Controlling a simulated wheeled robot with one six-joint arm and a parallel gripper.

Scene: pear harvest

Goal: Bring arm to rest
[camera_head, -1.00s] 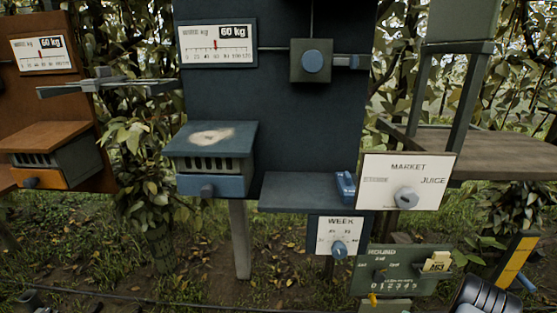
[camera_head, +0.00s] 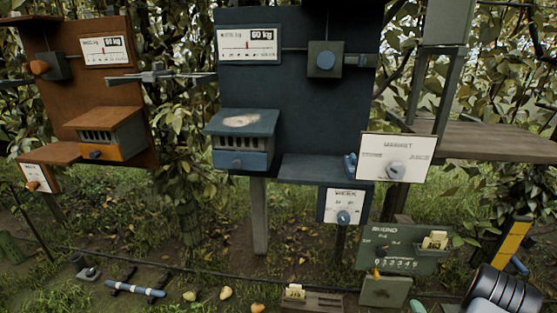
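My gripper does not show in the head view, so its fingers and anything in them cannot be seen. A dark ribbed cylinder (camera_head: 503,290) juts in at the bottom right corner. It looks like a part of my arm, but its far end is cut off by the frame edge.
A blue board (camera_head: 300,100) and an orange board (camera_head: 65,95) stand ahead. A white MARKET panel (camera_head: 395,158), WEEK dial (camera_head: 343,206) and green ROUND panel (camera_head: 400,248) are at the right. Yellowish fruits (camera_head: 226,293) and a blue-grey bar (camera_head: 135,288) lie low on the ground.

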